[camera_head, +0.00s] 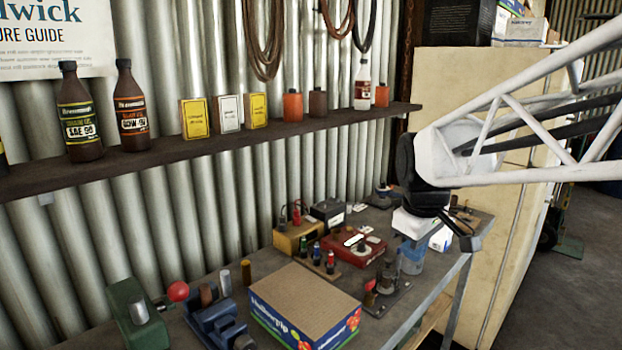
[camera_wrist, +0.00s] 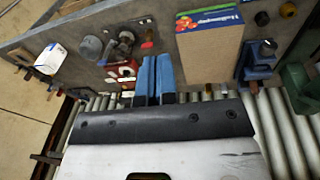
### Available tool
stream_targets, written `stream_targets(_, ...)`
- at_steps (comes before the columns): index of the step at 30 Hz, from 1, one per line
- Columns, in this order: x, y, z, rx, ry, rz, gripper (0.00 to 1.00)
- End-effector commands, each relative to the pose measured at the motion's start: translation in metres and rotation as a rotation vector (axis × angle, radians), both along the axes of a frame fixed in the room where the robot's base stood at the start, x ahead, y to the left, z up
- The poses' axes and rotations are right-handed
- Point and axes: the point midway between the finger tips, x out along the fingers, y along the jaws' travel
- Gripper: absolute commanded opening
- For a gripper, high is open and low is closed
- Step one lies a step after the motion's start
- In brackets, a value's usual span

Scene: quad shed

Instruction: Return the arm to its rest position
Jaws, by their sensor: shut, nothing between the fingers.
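My arm (camera_head: 540,110) reaches in from the right in the head view, with white tube links and a black wrist joint. My gripper (camera_head: 411,268) points down over the far right part of the bench, with a white hand and blue fingers. In the wrist view, the two blue fingers of my gripper (camera_wrist: 155,60) lie side by side, shut, with nothing held. Whether the fingertips clear the bench things below is hard to tell.
The grey bench (camera_head: 225,275) holds a cardboard box (camera_head: 310,300), a red case (camera_head: 355,248), a yellow box (camera_head: 297,236), a blue vise (camera_head: 215,325) and a white box (camera_head: 441,238). A shelf (camera_head: 200,148) with bottles runs along the corrugated wall. A cream cabinet (camera_head: 460,80) stands behind my arm.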

Motion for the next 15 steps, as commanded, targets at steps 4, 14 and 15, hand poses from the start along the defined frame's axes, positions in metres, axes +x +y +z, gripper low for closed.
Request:
stream_targets(4, -0.04, 0.001, -0.009, 0.022, -0.019, -0.129, 0.0)
stream_targets(14, -0.123, 0.004, -0.038, 0.083, -0.058, -0.426, 0.0)
stream_targets(15, -0.133, 0.004, -0.042, 0.091, -0.063, -0.46, 0.0)
